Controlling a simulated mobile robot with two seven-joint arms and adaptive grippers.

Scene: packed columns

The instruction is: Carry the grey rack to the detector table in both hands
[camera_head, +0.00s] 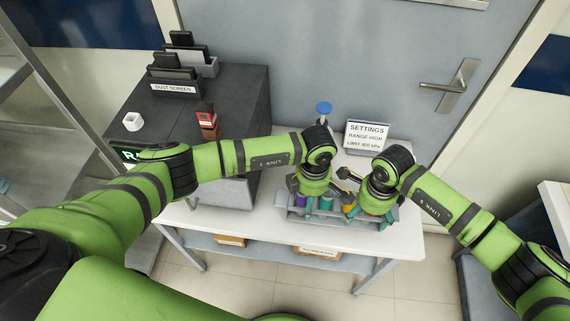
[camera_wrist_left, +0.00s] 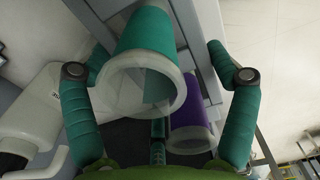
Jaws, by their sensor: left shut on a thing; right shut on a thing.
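The grey rack (camera_head: 334,221) is at the front of a white table (camera_head: 265,222), with purple (camera_head: 298,200), teal and yellow columns in it. My left gripper (camera_head: 311,204) reaches down at its left part and is shut on it, its tips partly hidden by the columns. My right gripper (camera_head: 374,211) is shut on its right part, mostly hidden behind its own wrist. In the left wrist view the left fingers (camera_wrist_left: 160,60) stand on both sides of a teal column (camera_wrist_left: 150,45), beside the rack's grey bar (camera_wrist_left: 188,22) and a purple column (camera_wrist_left: 188,127).
A settings sign (camera_head: 367,135) and a blue-topped item (camera_head: 324,108) stand behind the rack. A grey door (camera_head: 350,55) is behind, and a pale-topped counter (camera_head: 556,205) is at the far right.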

